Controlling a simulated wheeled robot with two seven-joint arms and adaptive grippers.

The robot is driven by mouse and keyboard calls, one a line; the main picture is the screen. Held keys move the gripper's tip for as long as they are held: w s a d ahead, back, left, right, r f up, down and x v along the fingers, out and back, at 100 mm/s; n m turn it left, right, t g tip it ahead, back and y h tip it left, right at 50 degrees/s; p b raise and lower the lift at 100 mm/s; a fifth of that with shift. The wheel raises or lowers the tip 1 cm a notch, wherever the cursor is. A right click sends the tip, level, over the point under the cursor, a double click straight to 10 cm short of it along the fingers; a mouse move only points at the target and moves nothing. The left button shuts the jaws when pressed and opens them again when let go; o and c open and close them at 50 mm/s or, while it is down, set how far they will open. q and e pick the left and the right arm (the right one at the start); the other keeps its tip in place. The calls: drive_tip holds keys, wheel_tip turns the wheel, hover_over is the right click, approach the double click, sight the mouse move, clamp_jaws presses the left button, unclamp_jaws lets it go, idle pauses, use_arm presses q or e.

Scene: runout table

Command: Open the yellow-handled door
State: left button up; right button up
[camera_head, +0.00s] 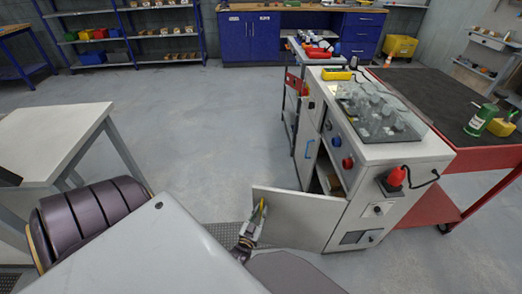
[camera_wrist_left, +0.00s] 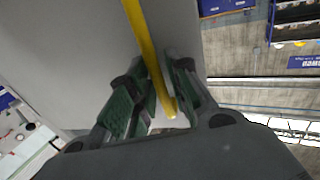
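The door (camera_head: 298,215) is a pale grey panel low on the front of a grey machine cabinet. It stands swung open, away from the cabinet. Its yellow handle (camera_head: 263,208) is a thin bar, partly hidden by my left gripper (camera_head: 258,216). In the left wrist view the yellow handle (camera_wrist_left: 146,45) runs between the two green-padded fingers of the left gripper (camera_wrist_left: 160,88). The fingers are closed in on the bar from both sides. My right gripper is not in view.
The cabinet (camera_head: 402,151) carries a glass-covered top, knobs and a red plug. A second door with a blue handle (camera_head: 308,149) is on its front. A pale table (camera_head: 45,137) is at left. The floor (camera_head: 205,130) between is clear.

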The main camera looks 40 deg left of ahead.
use_arm(q)
drive_tip(key=v, duration=0.7)
drive_tip(key=shift+s+f, duration=0.2)
drive_tip(key=shift+s, duration=0.1)
drive_tip(key=shift+a, duration=0.15)
idle(0.4)
